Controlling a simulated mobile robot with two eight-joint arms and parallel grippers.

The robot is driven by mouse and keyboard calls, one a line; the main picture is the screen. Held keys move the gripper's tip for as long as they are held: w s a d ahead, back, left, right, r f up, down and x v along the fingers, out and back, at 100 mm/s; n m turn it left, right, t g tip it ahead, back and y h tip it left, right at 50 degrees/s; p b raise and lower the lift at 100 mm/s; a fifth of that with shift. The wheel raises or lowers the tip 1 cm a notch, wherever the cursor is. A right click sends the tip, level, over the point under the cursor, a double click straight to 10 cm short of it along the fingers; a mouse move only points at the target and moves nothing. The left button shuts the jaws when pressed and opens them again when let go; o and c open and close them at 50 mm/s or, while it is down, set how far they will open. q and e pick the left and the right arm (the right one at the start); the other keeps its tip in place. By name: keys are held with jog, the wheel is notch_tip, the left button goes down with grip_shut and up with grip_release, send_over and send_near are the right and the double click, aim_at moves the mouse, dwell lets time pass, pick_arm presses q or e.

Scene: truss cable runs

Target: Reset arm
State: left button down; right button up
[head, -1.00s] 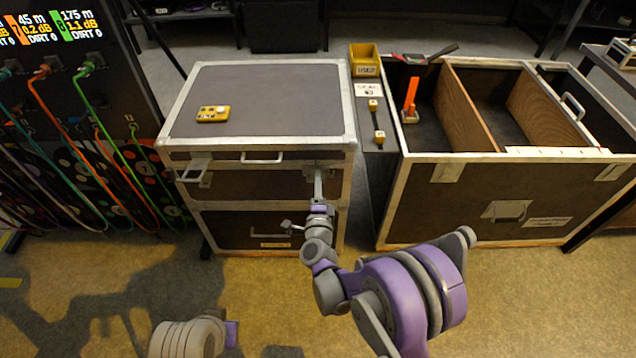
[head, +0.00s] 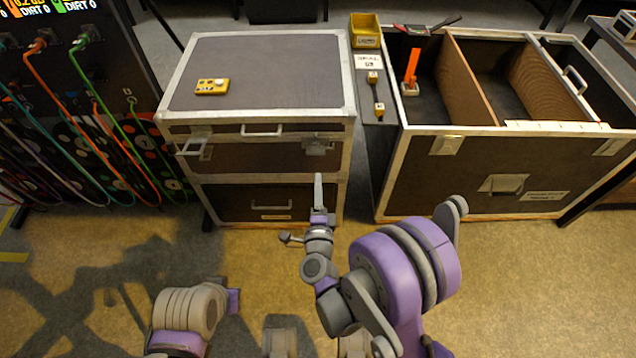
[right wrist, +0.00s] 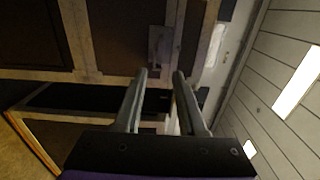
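My right gripper (head: 319,190) is in front of the dark drawer case (head: 185,90), below its right latch (head: 318,147) in the head view. In the right wrist view, its two fingers (right wrist: 160,74) are apart with nothing between them. The case front and a metal latch (right wrist: 160,45) show beyond the fingertips. Part of my left arm (head: 190,310) shows at the lower left of the head view, but its gripper does not show.
A yellow device (head: 212,87) lies on the case top. To the right stands an open divided crate (head: 510,172) with an orange-handled tool (head: 411,68) inside. A yellow bin (head: 365,30) is between them. A cable panel (head: 75,80) stands left. Floor in front is clear.

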dwell(0.3)
jog(key=s+d+r+n+g+y, duration=0.4)
jog(key=r+n, duration=0.3)
jog(key=n, duration=0.4)
jog(key=s+d+f+n+g+h, duration=0.2)
jog(key=s+d+n+g, duration=0.3)
jog(key=s, duration=0.6)
jog(key=s+d+f+n+g+h, duration=0.2)
jog(key=s+d+f+g, duration=0.15)
jog(key=s+d, duration=0.65)
pick_arm(q)
notch_tip(320, 180, up, 26)
jog(key=w+t+p, duration=0.1)
jog(key=p, duration=2.1)
jog(key=shift+p, duration=0.3)
pick_arm(e)
notch_tip(320, 180, up, 27)
jog(key=a, duration=0.2)
jog(key=shift+s+f, duration=0.15)
jog(key=shift+s, duration=0.3)
jog(key=shift+s, duration=0.15)
